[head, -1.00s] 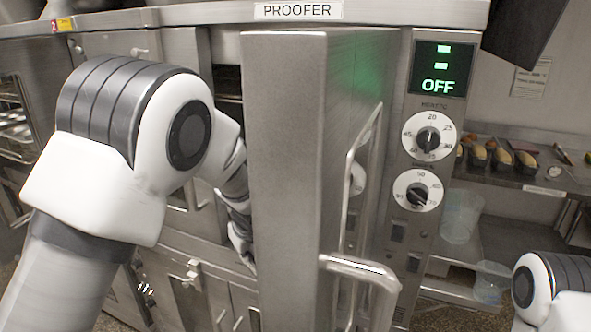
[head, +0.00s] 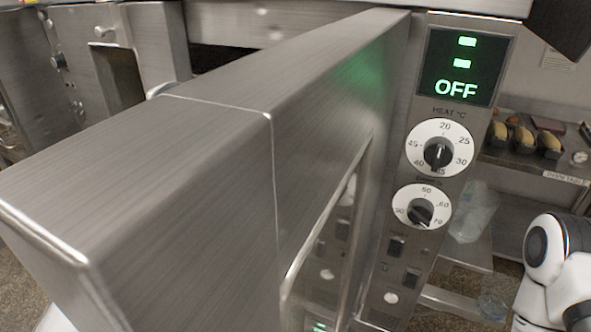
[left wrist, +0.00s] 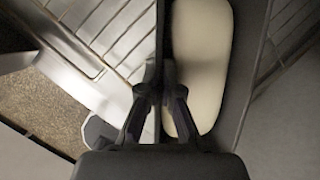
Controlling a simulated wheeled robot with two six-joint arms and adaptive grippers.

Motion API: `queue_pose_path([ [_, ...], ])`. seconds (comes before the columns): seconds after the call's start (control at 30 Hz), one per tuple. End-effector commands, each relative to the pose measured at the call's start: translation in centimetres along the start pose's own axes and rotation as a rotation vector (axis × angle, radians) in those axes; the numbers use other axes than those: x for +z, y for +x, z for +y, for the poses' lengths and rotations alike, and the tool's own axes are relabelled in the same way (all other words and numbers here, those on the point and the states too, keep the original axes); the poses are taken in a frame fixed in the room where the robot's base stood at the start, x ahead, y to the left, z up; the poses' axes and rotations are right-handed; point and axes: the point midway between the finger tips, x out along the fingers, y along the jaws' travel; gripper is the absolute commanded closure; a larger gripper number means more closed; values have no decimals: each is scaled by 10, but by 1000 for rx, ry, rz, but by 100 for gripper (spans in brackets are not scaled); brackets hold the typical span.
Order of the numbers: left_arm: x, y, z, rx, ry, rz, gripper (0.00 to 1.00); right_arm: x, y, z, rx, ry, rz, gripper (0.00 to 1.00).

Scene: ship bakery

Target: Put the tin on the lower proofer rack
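In the left wrist view a dark tin (left wrist: 248,70) holds a pale, smooth piece of dough (left wrist: 202,60). My left gripper (left wrist: 161,80) is closed on the tin's near side wall, one finger outside and one inside over the dough. A wire rack (left wrist: 105,35) lies left of the tin; I cannot tell which level it is or whether the tin touches it. In the head view the swung-out proofer door (head: 190,150) hides the tin, my left gripper and most of the proofer's opening. My right gripper is out of view; only part of that arm shows.
The door fills the left and middle of the head view, close to me. The control panel (head: 436,190) reads OFF above two dials. A shelf at the right carries several loaf tins (head: 524,140), with clear containers (head: 470,212) below.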

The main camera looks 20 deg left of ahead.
Motion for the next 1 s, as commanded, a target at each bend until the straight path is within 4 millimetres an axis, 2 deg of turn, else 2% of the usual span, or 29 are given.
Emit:
queue_pose_path([
  [0.03, 9, 0, -9, -3, 0, -3, 100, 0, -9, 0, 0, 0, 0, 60],
  [0.2, 27, 10, -28, -3, -1, -3, 100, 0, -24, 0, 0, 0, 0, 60],
  [0.37, 35, 16, -37, -3, -2, -4, 100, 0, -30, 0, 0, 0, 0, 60],
  [0.47, 34, 20, -38, -1, -2, -1, 100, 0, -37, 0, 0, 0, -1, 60],
  [0.63, 25, 42, -34, -1, -1, -2, 100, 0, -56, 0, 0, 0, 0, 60],
  [1.0, 21, 54, -33, -3, -2, -4, 100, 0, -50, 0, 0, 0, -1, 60],
])
